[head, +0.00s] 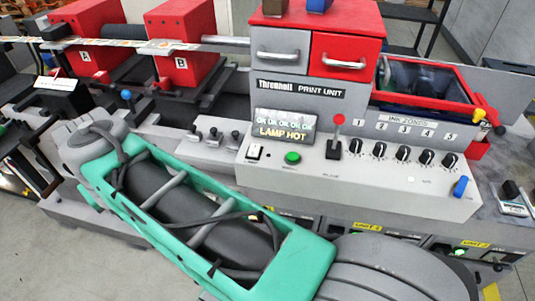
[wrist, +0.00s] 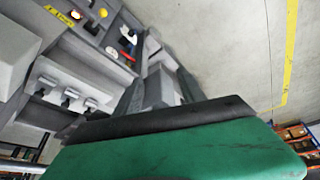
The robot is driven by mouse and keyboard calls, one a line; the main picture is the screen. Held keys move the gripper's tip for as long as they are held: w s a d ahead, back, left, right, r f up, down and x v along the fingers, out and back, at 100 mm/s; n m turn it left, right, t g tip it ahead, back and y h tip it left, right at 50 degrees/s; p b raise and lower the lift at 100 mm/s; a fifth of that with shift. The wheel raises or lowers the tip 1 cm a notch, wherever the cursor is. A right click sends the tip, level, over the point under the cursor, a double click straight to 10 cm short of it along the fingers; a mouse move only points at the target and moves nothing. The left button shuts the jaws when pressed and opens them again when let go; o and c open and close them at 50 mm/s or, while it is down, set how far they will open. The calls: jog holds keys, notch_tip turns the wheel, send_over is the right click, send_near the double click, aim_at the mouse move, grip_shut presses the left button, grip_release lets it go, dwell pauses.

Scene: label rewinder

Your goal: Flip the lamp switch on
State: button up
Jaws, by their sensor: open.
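No part in view is readably labelled as the lamp switch. A small white rocker switch (head: 255,151) sits at the left end of the print unit's front panel (head: 365,178), left of a green button (head: 292,158). Above them a lit display (head: 284,127) reads LAMP HOT. My green and grey arm crosses the foreground of the head view. My gripper's fingers do not show in either view. A broad green part of my own body with a dark edge fills the bottom of the wrist view.
A red-topped lever (head: 336,135) and several black knobs (head: 403,154) stand right of the green button. A blue lever (head: 460,187) is at the panel's right end. Lower units lie partly behind my arm. The wrist view shows grey machinery (wrist: 65,90) at left and open floor (wrist: 225,50) at right.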

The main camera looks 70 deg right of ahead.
jog(key=s+d+f+m+g+h+b, duration=0.1)
jog(key=s+d+f+m+b, duration=0.2)
jog(key=d, duration=0.6)
jog(key=m+g+h+b, duration=0.2)
jog(key=m+b, duration=0.2)
jog(key=m, duration=0.5)
send_near(254, 149)
jog(key=shift+m, duration=0.3)
jog(key=b+x, duration=0.2)
jog(key=x, duration=0.5)
jog(key=shift+f, duration=0.15)
jog(key=shift+d+f, duration=0.15)
jog(key=shift+f, duration=0.05)
jog(key=shift+c, duration=0.4)
grip_shut()
